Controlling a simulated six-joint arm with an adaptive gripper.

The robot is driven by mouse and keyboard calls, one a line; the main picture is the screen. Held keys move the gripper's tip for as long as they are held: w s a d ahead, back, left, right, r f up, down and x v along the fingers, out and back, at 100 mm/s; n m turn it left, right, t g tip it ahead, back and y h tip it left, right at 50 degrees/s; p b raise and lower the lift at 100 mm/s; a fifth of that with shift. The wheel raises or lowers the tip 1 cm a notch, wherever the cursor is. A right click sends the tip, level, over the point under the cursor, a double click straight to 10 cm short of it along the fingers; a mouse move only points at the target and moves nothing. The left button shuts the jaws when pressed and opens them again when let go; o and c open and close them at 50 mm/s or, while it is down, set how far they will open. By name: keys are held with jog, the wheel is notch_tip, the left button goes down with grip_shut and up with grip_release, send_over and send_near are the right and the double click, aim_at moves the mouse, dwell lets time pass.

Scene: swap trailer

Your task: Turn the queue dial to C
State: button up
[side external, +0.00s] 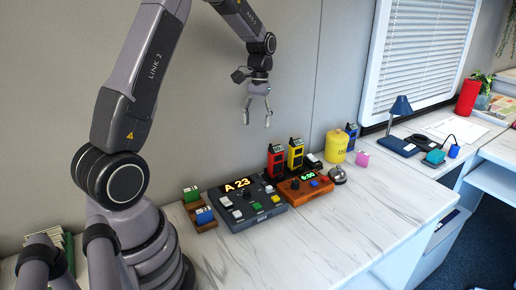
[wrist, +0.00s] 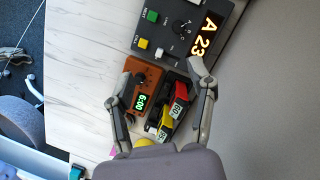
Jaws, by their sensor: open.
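The dark queue console (side external: 262,214) stands on the white marble-look counter, with a lit display (side external: 237,185) reading "A 23". Its queue dial (wrist: 182,27) is a dark knob with white markings around it, near the top of the wrist view. The letter it points to is too small to read. Coloured buttons, including a green one (wrist: 152,16) and a yellow one (wrist: 143,44), sit near it. My gripper (side external: 257,117) is open and empty, high above the counter. In the wrist view my gripper's fingers (wrist: 160,72) spread over the orange box, apart from the dial.
The orange box (side external: 305,190) with a "6:00" display stands right of the console. Red (side external: 276,160) and yellow (side external: 295,155) handsets stand upright behind it. A card holder (side external: 200,212) is left of the console. A silver bell (side external: 338,175) and yellow canister (side external: 337,148) stand farther right. The front counter is clear.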

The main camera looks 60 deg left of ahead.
jog(key=n+g+h, duration=0.1)
jog(key=n, duration=0.1)
send_near(247, 190)
jog(key=x, duration=0.9)
jog(key=shift+f, duration=0.2)
grip_shut()
